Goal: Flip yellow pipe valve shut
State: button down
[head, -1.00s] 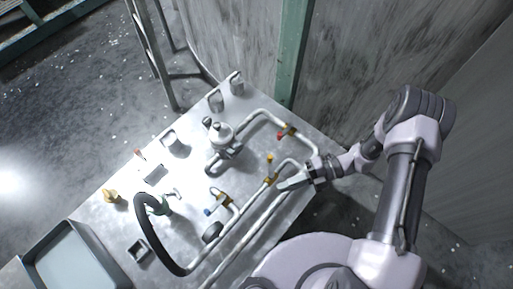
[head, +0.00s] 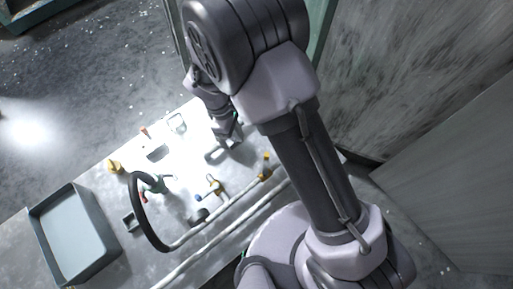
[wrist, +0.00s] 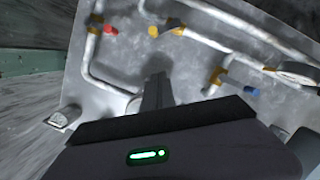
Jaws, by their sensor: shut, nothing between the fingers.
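The yellow valve handle (wrist: 153,31) shows near the top of the wrist view, beside a brass fitting on a pale pipe. It also shows in the head view (head: 266,156), just left of my arm, where it stands up from the pipe. My gripper (wrist: 156,80) is shut and empty above the metal table, with its fingertips below the yellow handle in the wrist view and apart from it. In the head view my gripper (head: 232,138) is partly hidden by my arm. I cannot tell its height over the table.
A red valve handle (wrist: 110,30) and a blue one (wrist: 251,91) flank the yellow one. Pale pipes run across the table (head: 105,185). A black hose (head: 140,225), a grey tray (head: 75,225) and a yellow knob (head: 114,167) are at left. A wall stands at right.

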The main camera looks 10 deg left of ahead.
jog(key=d+f+b, duration=0.5)
jog(key=d+f, duration=0.1)
jog(key=f, duration=0.3)
jog(key=shift+s+d+f, duration=0.2)
jog(key=shift+s+f, duration=0.15)
jog(key=shift+w+d+m, duration=0.15)
jog(key=shift+d+m, duration=0.15)
jog(key=shift+m, duration=0.2)
jog(key=shift+w+d+m+g+y, duration=0.1)
jog(key=shift+d+m+g+y, duration=0.2)
jog(key=shift+d+m, duration=0.85)
jog(key=shift+w+d+m+g+y, duration=0.1)
jog(key=shift+d+m+g, duration=0.35)
jog(key=shift+m, duration=1.25)
jog(key=shift+w+d+m+g+y, duration=0.1)
jog(key=shift+d+m+g+y, duration=0.15)
jog(key=shift+d+m, duration=0.9)
jog(key=shift+s+a+m, duration=0.1)
jog(key=shift+a+m, duration=0.15)
jog(key=shift+m, duration=0.15)
